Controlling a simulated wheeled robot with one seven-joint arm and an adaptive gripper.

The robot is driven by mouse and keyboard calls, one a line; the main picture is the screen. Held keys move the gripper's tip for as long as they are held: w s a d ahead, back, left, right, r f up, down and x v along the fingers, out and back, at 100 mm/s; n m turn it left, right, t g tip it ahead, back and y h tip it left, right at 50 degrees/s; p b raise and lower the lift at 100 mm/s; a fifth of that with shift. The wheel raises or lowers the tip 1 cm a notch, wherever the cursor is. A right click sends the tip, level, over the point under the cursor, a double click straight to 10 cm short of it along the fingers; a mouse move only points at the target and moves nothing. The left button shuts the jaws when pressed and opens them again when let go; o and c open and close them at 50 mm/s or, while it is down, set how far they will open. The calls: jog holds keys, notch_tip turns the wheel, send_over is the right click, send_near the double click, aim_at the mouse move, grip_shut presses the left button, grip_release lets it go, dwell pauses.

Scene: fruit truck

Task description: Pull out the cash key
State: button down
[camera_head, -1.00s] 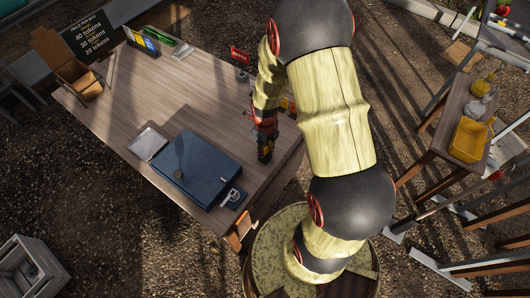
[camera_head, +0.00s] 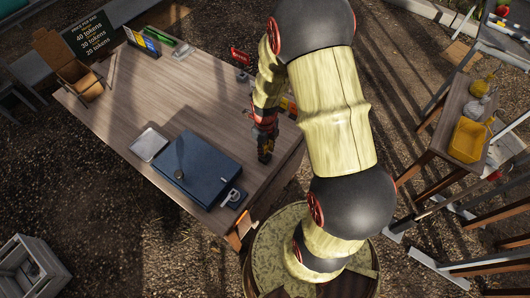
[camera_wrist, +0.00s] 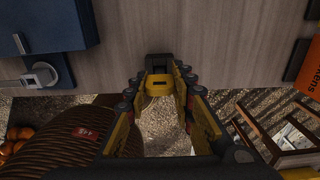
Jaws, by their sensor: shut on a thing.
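The blue cash box (camera_head: 196,170) lies on the table near its front edge. A pale ring-shaped fitting on a small blue plate (camera_head: 232,198) sits at its front right corner. In the wrist view, the fitting (camera_wrist: 42,74) shows at the left, below a corner of the box (camera_wrist: 45,25). My gripper (camera_head: 265,152) is to the right of the box, apart from it, over the table near the right edge.
The wooden table (camera_head: 150,98) has clear room behind the box. A silver tray (camera_head: 149,144) lies left of the box. A red sign (camera_head: 240,56) stands behind my gripper. A brown chair (camera_wrist: 275,135) and an orange sign (camera_wrist: 306,72) show in the wrist view.

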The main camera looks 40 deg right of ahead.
jog(key=shift+r, duration=0.15)
jog(key=shift+r+p, duration=2.9)
jog(key=shift+r, duration=0.9)
